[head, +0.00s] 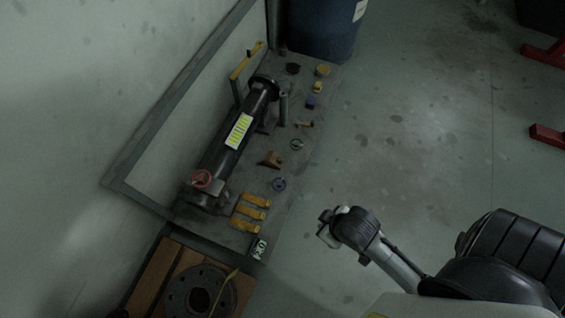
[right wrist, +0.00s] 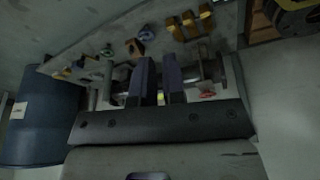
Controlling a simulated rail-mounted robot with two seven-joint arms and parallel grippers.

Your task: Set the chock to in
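An orange-brown wedge-like block (head: 271,159), which looks like the chock, sits on the grey bench plate to the right of the dark pipe assembly (head: 222,158). It appears apart from the pipe. It also shows in the right wrist view (right wrist: 133,46), above the fingers. My right gripper (head: 328,232) is in the lower middle of the head view, off the right side of the plate. In the right wrist view its two dark fingers (right wrist: 158,82) stand apart with nothing held between them. My left gripper is in neither view.
A red handwheel (head: 201,179) is at the pipe's near end. A blue barrel (head: 322,28) stands behind.

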